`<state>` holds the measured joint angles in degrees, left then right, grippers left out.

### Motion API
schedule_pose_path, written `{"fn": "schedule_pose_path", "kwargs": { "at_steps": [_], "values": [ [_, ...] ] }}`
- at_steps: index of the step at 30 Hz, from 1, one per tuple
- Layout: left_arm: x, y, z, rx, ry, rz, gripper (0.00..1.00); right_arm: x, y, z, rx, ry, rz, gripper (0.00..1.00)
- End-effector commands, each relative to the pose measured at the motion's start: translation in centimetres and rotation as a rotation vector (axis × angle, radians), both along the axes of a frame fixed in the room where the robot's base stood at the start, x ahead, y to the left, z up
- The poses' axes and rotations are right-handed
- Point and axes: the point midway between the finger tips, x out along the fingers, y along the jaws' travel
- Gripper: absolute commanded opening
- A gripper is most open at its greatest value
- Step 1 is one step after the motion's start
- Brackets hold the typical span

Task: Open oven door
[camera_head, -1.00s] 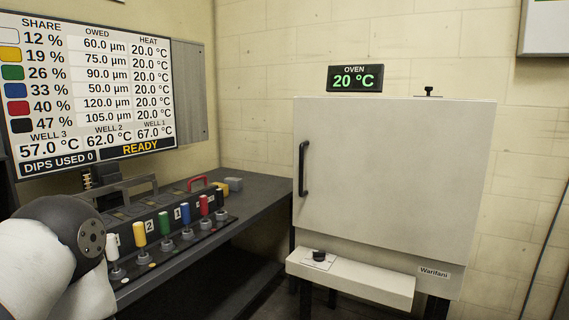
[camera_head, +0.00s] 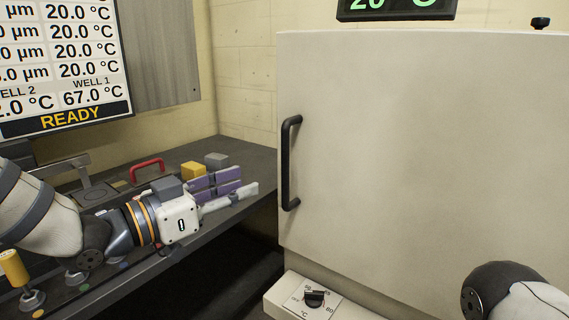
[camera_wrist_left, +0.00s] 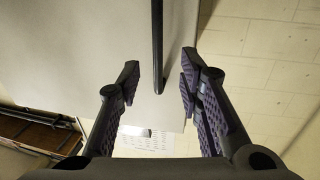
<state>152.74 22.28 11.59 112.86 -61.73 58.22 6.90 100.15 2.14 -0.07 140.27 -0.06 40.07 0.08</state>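The oven door (camera_head: 390,150) is a large pale grey panel and looks shut. Its black vertical bar handle (camera_head: 286,165) is at the door's left edge. My left gripper (camera_head: 243,188) points right toward the handle, a short way left of it, over the side bench. In the left wrist view my left gripper (camera_wrist_left: 159,72) has its purple-padded fingers spread and empty. The handle (camera_wrist_left: 157,45) lines up with the gap between them, seemingly beyond the tips. My right gripper is not in view; only part of my right arm shows at lower right.
A dark bench (camera_head: 245,155) runs along the left with a red handle (camera_head: 147,167), a yellow block (camera_head: 194,170) and a grey block (camera_head: 217,160). A ledge with a black knob (camera_head: 314,298) sits below the door. An oven display (camera_head: 396,8) is above.

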Motion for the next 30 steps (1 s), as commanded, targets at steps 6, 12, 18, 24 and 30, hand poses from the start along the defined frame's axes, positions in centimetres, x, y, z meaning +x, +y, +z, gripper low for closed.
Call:
{"fn": "schedule_pose_path", "kwargs": {
  "at_steps": [6,12,18,24,30],
  "values": [
    [3.3,-3.8,-0.6,0.002,0.005,-0.004,0.33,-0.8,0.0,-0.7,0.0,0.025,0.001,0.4],
    [6.4,-7.1,-0.5,0.0,0.006,-0.001,0.33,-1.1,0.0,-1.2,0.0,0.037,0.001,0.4],
    [7.7,-8.4,-0.3,-0.001,0.005,0.001,0.33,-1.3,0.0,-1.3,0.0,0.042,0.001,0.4],
    [7.8,-8.5,-0.2,-0.001,0.005,0.001,0.33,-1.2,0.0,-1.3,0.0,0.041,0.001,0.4],
    [7.8,-8.5,-0.2,-0.001,0.005,0.001,0.0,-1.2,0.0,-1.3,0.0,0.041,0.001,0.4]
  ]
}}
